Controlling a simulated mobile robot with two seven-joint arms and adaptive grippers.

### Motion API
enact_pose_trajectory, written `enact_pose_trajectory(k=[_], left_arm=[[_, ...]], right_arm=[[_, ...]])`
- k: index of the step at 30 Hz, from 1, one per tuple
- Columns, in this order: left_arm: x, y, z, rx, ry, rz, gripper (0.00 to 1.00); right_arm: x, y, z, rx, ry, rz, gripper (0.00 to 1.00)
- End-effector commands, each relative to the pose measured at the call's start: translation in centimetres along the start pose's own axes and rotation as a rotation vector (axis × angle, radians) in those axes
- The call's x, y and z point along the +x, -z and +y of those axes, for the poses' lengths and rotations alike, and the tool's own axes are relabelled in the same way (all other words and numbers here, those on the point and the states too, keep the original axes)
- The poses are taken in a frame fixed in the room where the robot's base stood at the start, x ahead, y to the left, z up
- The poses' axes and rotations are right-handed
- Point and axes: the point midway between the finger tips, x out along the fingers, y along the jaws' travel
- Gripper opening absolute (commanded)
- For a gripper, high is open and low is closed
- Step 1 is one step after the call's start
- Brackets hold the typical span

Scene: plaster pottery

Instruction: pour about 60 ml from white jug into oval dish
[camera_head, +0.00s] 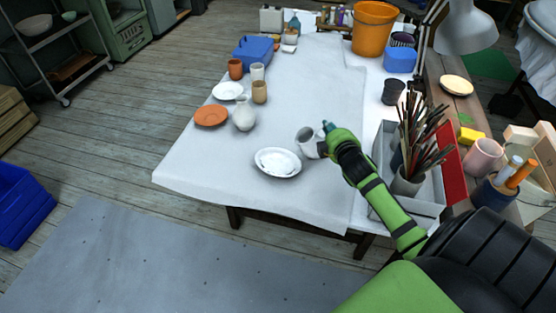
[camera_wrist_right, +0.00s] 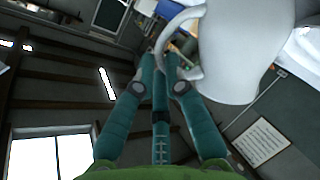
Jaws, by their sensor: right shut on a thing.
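The white jug (camera_head: 308,146) is held tilted to the left, with its opening toward the oval dish. My right gripper (camera_head: 327,132) is shut on its handle. In the right wrist view the jug (camera_wrist_right: 240,50) fills the upper right, its curved handle at the fingertips of the gripper (camera_wrist_right: 165,70). The white oval dish (camera_head: 297,171) lies on the table just left of and below the jug. Its inside looks bright white with uneven grey patches; I cannot tell whether liquid is in it. No stream shows. My left gripper is not in view.
A white vase (camera_head: 244,117), an orange plate (camera_head: 211,116), a white plate (camera_head: 228,91) and several cups stand farther left. A grey box (camera_head: 387,142) with a brush pot (camera_head: 407,181) is close right of my arm. The cloth (camera_head: 200,160) left of the dish is bare.

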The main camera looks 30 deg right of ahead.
Motion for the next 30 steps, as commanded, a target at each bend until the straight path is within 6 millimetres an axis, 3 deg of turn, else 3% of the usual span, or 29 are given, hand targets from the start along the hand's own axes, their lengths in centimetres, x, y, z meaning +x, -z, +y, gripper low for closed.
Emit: enact_pose_trajectory(k=[5, 18, 30], left_arm=[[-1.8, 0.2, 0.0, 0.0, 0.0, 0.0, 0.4], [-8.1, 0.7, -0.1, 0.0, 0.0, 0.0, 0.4], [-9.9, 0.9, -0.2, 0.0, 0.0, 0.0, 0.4]], right_arm=[[0.5, -2.3, 0.9, 0.167, 0.048, 0.023, 0.0], [-0.6, -1.5, 6.7, 0.358, 0.105, 0.055, 0.0], [-0.9, -1.9, 8.8, 0.513, 0.148, 0.078, 0.0]])
